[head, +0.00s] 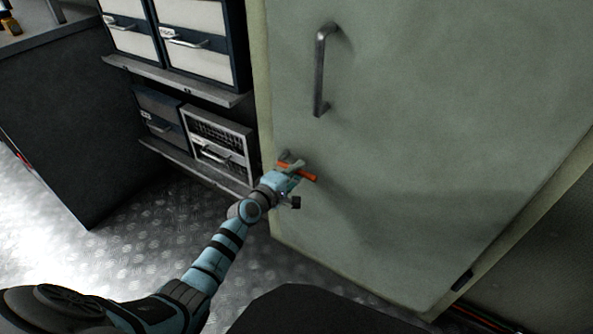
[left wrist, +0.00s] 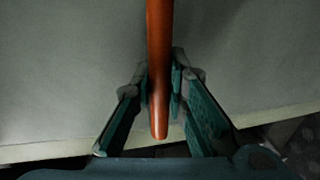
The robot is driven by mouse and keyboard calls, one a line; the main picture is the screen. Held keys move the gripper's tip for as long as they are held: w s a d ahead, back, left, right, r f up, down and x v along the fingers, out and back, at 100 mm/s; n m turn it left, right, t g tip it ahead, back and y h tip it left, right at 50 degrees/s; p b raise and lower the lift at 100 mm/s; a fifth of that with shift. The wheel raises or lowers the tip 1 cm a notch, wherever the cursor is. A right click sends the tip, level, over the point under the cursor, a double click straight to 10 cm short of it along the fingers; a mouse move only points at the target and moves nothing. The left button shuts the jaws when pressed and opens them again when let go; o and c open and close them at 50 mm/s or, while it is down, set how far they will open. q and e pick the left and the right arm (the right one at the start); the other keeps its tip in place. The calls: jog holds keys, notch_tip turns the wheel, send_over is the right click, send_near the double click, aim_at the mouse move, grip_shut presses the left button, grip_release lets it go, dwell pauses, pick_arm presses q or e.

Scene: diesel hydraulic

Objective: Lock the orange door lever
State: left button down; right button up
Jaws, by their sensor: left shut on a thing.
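The orange door lever (head: 309,176) sits low on the left side of the pale green door (head: 420,130). In the head view it lies nearly level, with its right end tilted slightly down. My left gripper (head: 291,169) is at the lever and covers part of it. In the left wrist view the lever (left wrist: 159,60) runs down from the top edge between the two fingers of the left gripper (left wrist: 161,90), which are shut on it. The lever's rounded end reaches past the fingertips towards the palm. My right gripper is not in view.
A grey vertical handle (head: 320,70) is on the door above the lever. Drawer units stand on shelves (head: 180,80) to the left, close to my left arm. A dark cabinet (head: 75,130) is further left. The metal floor (head: 140,245) between is clear.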

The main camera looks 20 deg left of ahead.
pick_arm(q)
jog(key=shift+r, duration=0.1)
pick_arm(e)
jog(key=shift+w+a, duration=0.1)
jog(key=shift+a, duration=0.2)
pick_arm(q)
jog(key=c, duration=1.6)
grip_release()
jog(key=shift+o, duration=0.2)
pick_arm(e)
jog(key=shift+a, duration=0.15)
pick_arm(q)
jog(key=shift+s, duration=0.2)
jog(key=v, duration=1.1)
jog(key=shift+s, duration=0.3)
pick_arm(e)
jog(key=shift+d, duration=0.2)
pick_arm(q)
jog(key=shift+a+r, duration=0.1)
